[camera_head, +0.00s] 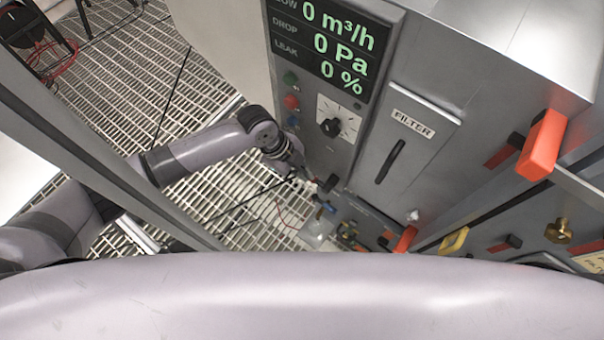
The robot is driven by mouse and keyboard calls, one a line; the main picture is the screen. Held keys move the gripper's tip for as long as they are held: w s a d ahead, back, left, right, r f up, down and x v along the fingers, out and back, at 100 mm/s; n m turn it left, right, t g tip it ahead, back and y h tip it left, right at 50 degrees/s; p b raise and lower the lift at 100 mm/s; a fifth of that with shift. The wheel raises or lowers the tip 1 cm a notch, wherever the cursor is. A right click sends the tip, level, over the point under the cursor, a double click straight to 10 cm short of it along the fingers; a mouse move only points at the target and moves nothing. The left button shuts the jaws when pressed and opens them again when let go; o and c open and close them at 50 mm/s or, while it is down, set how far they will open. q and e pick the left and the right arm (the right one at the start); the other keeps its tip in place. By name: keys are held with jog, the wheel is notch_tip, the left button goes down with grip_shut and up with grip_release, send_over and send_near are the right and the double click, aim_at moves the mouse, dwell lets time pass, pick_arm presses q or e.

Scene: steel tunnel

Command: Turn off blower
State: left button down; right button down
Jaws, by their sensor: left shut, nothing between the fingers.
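The blower's control panel (312,150) is at upper centre, tilted in the picture. Its display (325,45) reads 0 m³/h, 0 Pa and 0 %. Below the display are a green button (290,77), a red button (291,102) and a black rotary knob (330,127) on a white dial plate. My left gripper (314,182) is shut and empty, near the lower end of the panel, below the buttons and knob. Its fingertips are small and partly lost among parts behind. I cannot tell whether it touches anything. My right gripper is not in view.
A FILTER slot panel (405,140) is right of the controls. Orange handles (542,145) and a brass knob (558,231) stick out at right. Grating floor (120,75) lies left, with dark cables. One of my arm links fills the bottom foreground.

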pick_arm(q)
jog(key=shift+s+a+f, duration=0.1)
jog(key=shift+f, duration=0.05)
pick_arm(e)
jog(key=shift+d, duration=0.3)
